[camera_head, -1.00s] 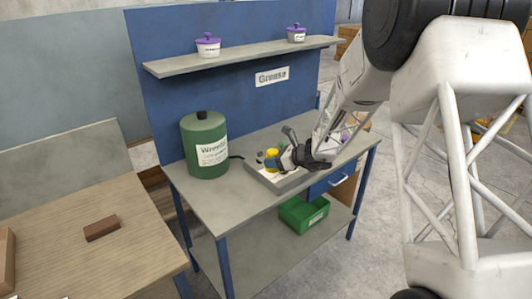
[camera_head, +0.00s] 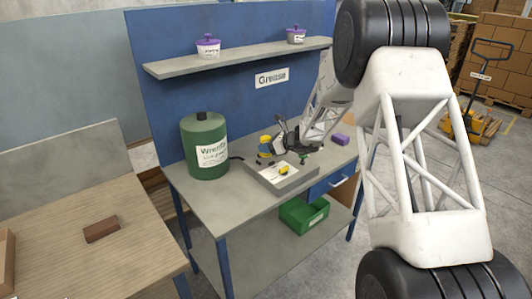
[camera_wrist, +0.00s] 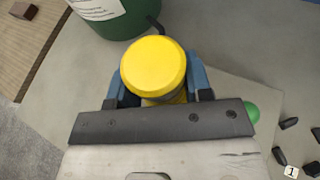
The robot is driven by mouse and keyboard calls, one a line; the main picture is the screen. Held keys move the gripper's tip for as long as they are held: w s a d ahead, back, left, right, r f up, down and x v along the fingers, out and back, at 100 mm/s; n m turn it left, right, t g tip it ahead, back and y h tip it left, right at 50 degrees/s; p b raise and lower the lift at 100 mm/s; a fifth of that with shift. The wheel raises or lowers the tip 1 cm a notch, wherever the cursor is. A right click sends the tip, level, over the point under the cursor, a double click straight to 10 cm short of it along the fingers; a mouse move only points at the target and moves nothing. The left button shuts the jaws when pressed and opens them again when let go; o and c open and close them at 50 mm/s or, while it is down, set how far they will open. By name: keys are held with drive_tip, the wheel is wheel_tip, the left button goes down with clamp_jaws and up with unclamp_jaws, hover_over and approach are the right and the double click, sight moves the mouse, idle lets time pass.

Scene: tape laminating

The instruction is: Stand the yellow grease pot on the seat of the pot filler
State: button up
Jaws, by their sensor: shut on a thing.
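The yellow grease pot (camera_head: 264,150) has a round yellow lid, which fills the middle of the wrist view (camera_wrist: 154,66). My gripper (camera_head: 270,146) is shut on the pot, with a blue finger on either side of it. The pot appears upright, above the bench near the back left of the grey tray (camera_head: 256,180). A large green container (camera_head: 205,150) with a white label and a black top stands to its left; part of it shows in the wrist view (camera_wrist: 110,20). I cannot make out a distinct seat of the pot filler.
The tray holds a small yellow item (camera_head: 283,170) and dark pieces. A purple block (camera_head: 340,139) lies on the bench (camera_head: 215,205) to the right. Purple-lidded pots (camera_head: 208,45) stand on the shelf above. A green bin (camera_head: 303,214) is below. The bench front left is clear.

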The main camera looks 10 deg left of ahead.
drive_tip(key=shift+w+a, duration=0.15)
drive_tip(key=shift+w, duration=0.15)
drive_tip(key=shift+f, duration=0.1)
drive_tip(key=shift+f, duration=1.65)
drive_tip(key=shift+f, duration=0.1)
drive_tip(key=o, duration=1)
drive_tip(key=shift+f, duration=0.1)
drive_tip(key=shift+c, duration=0.2)
drive_tip(key=shift+r, duration=0.2)
drive_tip(key=v, duration=1.2)
